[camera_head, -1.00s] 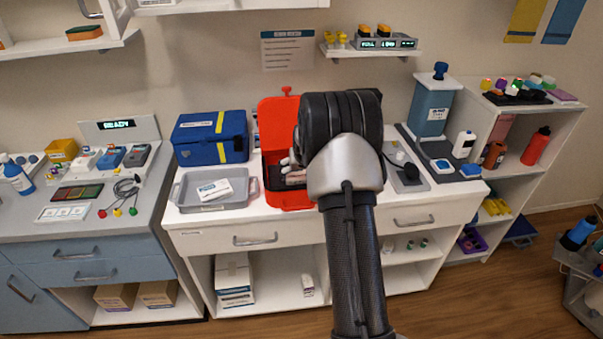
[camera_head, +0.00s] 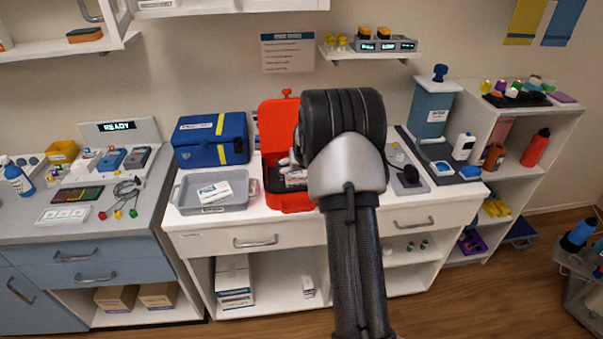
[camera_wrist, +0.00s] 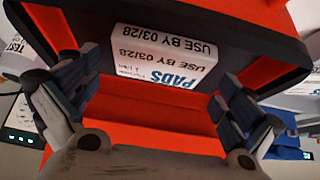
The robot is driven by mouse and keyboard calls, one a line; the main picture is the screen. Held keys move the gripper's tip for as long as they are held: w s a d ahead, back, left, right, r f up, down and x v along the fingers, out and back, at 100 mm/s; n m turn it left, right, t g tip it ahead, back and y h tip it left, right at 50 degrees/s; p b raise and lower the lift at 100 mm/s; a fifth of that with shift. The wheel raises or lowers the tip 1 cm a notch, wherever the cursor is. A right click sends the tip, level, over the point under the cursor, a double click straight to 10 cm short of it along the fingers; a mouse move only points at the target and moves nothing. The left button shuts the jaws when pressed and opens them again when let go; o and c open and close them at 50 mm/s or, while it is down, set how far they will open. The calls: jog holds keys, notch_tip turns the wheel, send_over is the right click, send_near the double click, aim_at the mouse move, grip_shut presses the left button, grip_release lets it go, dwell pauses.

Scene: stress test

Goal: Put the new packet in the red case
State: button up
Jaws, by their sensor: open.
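The red case (camera_head: 289,203) stands open on the white counter with its lid raised at the back. A white packet (camera_wrist: 165,57) with "PADS" and "USE BY 03/28" lies in the dark compartment of the case; it also shows in the head view (camera_head: 295,179). A second white packet (camera_head: 215,191) lies tilted in the grey tray left of the case; its date is too small to read. My gripper (camera_wrist: 155,103) is open, its fingers apart over the case near the first packet. In the head view my arm hides the case's right side.
The grey tray (camera_head: 247,203) stands just left of the case, with a blue case (camera_head: 196,154) behind it. A dark device on a grey pad (camera_head: 410,180) lies to the right. Bare counter shows in front of the tray.

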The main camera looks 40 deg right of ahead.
jog(key=p+v, duration=0.2)
jog(key=v, duration=0.9)
jog(key=s+a+r+n+y, duration=0.1)
jog(key=s+a+r, duration=0.4)
jog(key=a, duration=0.5)
jog(key=s+a+r+n+y, duration=0.1)
jog(key=s+a+r+n, duration=0.15)
jog(key=a+r, duration=0.55)
jog(key=s+a+n, duration=0.1)
jog(key=s+a, duration=0.6)
jog(key=s, duration=0.4)
jog(key=s+a+n+g+y, duration=0.1)
jog(key=s+a+n, duration=0.1)
jog(key=s+a, duration=0.6)
jog(key=s, duration=0.4)
jog(key=shift+s+a+f, duration=0.2)
jog(key=shift+a+f, duration=0.05)
jog(key=shift+f, duration=0.05)
jog(key=shift+w, duration=0.1)
